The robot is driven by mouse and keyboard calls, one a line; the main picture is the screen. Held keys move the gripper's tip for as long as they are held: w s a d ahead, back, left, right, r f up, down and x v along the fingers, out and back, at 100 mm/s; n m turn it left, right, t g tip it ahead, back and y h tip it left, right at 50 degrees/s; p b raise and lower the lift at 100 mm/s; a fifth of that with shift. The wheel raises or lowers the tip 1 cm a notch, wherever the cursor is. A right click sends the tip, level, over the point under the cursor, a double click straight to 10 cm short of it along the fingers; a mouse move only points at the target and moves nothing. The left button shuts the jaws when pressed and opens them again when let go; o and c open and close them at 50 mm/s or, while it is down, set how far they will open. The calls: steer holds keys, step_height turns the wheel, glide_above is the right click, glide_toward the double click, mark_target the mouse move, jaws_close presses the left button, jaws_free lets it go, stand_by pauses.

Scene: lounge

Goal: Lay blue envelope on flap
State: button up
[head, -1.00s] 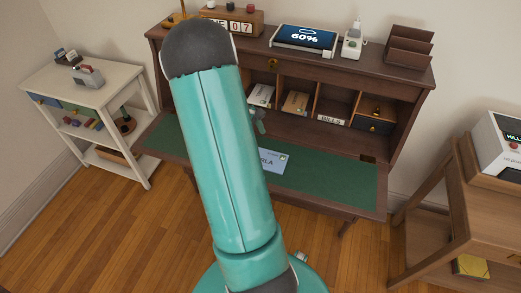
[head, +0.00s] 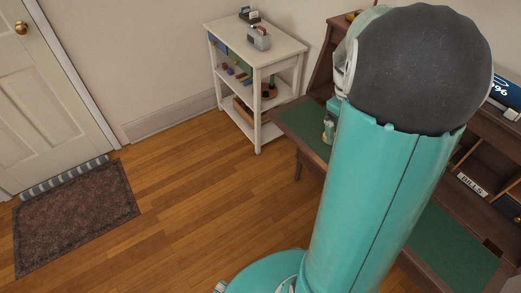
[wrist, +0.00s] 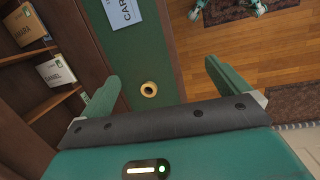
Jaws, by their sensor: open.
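A pale blue envelope (wrist: 124,10) with large dark letters lies on the green inner face of the lowered desk flap (wrist: 160,50), cut off by the top edge of the wrist view. In the head view my arm hides the envelope, while the flap (head: 460,245) shows on both sides of the arm. My gripper (wrist: 161,72) is open over the flap, its fingers wide apart with nothing between them. The envelope is apart from the fingers, beyond them in the wrist view.
In the head view a white shelf cart (head: 255,50) stands left of the desk. Open wood floor (head: 200,190) and a rug (head: 75,217) lie further left, by a door.

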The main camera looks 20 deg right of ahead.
steer(key=a+r+t, duration=0.2)
steer(key=a+r, duration=0.2)
steer(key=a, duration=0.4)
steer(key=a+r+t, duration=0.2)
steer(key=a+r, duration=0.2)
steer(key=a, duration=0.3)
steer(key=s+a+r+t, duration=0.1)
steer(key=s+a, duration=0.2)
steer(key=a, duration=0.4)
steer(key=s+a+r+m+t+y, duration=0.1)
steer(key=s+a+r+t, duration=0.1)
steer(key=a, duration=0.6)
steer(key=shift+s+r+y, duration=0.3)
steer(key=shift+s, duration=0.5)
